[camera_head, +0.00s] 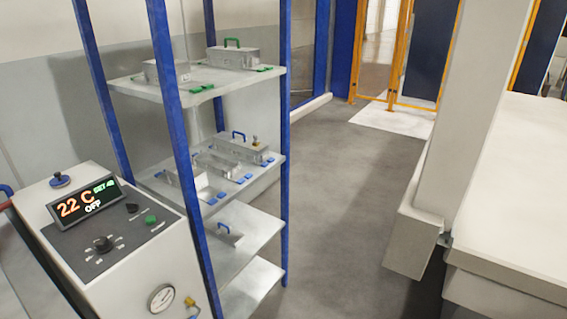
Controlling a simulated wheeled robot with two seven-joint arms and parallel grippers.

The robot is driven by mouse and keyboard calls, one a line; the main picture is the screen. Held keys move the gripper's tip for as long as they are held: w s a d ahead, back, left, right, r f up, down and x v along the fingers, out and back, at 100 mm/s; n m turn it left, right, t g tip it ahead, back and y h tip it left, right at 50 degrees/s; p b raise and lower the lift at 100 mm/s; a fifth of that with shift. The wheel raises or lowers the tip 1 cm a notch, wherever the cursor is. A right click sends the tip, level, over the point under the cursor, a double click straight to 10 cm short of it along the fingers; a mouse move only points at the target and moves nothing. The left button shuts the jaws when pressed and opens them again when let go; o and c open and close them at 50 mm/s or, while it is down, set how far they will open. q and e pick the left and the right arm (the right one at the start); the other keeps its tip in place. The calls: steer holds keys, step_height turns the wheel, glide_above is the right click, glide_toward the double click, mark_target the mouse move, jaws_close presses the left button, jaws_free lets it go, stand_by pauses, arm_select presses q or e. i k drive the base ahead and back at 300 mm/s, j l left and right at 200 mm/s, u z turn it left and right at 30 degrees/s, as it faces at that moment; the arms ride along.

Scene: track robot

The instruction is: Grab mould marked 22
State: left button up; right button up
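Several grey metal moulds stand on a blue-posted shelf rack (286,140). On the top shelf (215,91) are a mould with a green handle (232,56) and another mould (163,70) partly behind a post. On the middle shelf are a mould with a blue handle (241,150), a mould in front of it (215,168) and one partly hidden by the post (188,183). Neither of my grippers shows.
A control box (110,250) with a display reading "22 C", knobs and a gauge (161,298) stands at the front left, close to the rack. Clear grey floor (340,190) lies right of the rack. A pale machine or table (510,190) fills the right side. Yellow-framed fencing (400,55) stands behind.

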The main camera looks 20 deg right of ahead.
mark_target(229, 169)
steer(key=z, duration=0.2)
steer(key=u, duration=0.45)
steer(key=i+l+u, duration=0.2)
steer(key=u, duration=0.2)
steer(key=i+l+u, duration=0.1)
steer(key=l+u, duration=0.65)
steer(key=i+l, duration=0.05)
